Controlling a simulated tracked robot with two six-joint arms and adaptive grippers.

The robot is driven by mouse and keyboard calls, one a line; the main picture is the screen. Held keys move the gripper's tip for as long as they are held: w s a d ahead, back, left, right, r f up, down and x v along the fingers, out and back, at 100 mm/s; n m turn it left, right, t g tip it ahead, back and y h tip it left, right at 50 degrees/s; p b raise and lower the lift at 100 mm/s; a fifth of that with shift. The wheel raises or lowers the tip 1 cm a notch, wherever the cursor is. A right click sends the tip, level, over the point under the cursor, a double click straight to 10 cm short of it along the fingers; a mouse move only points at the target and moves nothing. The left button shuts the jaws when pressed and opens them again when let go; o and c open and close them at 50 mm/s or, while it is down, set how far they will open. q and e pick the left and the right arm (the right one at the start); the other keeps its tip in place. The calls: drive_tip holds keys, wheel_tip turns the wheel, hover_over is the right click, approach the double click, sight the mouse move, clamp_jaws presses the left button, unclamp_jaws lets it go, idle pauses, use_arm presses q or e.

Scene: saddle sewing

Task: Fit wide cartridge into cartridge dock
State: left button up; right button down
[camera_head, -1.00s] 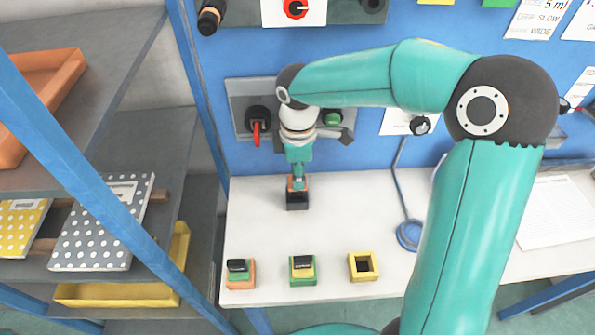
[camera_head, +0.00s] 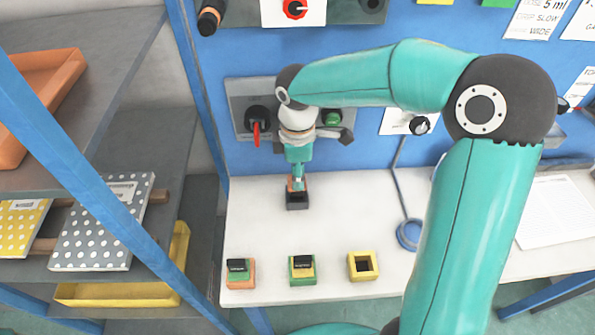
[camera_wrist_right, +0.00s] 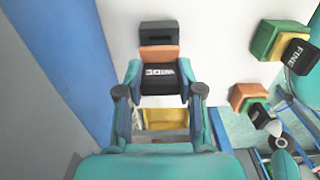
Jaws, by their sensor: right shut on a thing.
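My right gripper (camera_head: 297,180) points down over the table by the blue panel, shut on the wide cartridge. In the right wrist view the cartridge (camera_wrist_right: 160,76) has a black label face reading WIDE, upside down, and an orange body, between my two fingers. The dark cartridge dock (camera_head: 297,203) stands on the table under the gripper and also shows in the wrist view (camera_wrist_right: 158,31). The cartridge's orange part meets the dock's edge in both views; how deep it sits in the dock I cannot tell. My left gripper is not in view.
Along the table's front edge stand an orange block (camera_head: 241,281) with a green, black-topped cartridge, a green block (camera_head: 303,279) with a black-topped cartridge marked FINE in the wrist view, and a yellow block (camera_head: 354,272) with an open, empty hole. The white table between is clear.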

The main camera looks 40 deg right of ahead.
drive_tip(key=shift+f+b, duration=1.45)
drive_tip(key=shift+f, duration=0.5)
drive_tip(key=c, duration=0.7)
unclamp_jaws()
drive_tip(key=shift+o, duration=0.2)
wheel_tip(320, 180, up, 8)
drive_tip(key=shift+f, duration=0.25)
drive_tip(key=shift+s+f, duration=0.1)
